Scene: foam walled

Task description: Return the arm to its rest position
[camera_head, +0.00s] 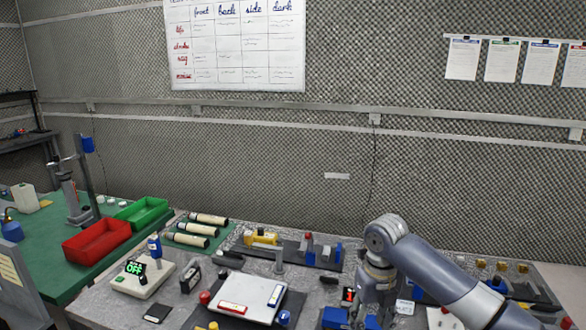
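My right arm (440,270) comes in from the lower right, bends at a rounded joint and points down over the grey bench. My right gripper (372,312) is at its lower end, near the bottom edge of the picture, among blue items. Its fingers are too small and cluttered to tell whether they are open or shut, or whether they hold anything. My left arm and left gripper are not in view.
The grey bench holds a white plate device (240,297), a device reading OFF (143,278), a yellow tool (261,237) and blue blocks (310,256). Red (97,241) and green (142,213) trays stand on the green table. The foam wall (250,150) rises behind.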

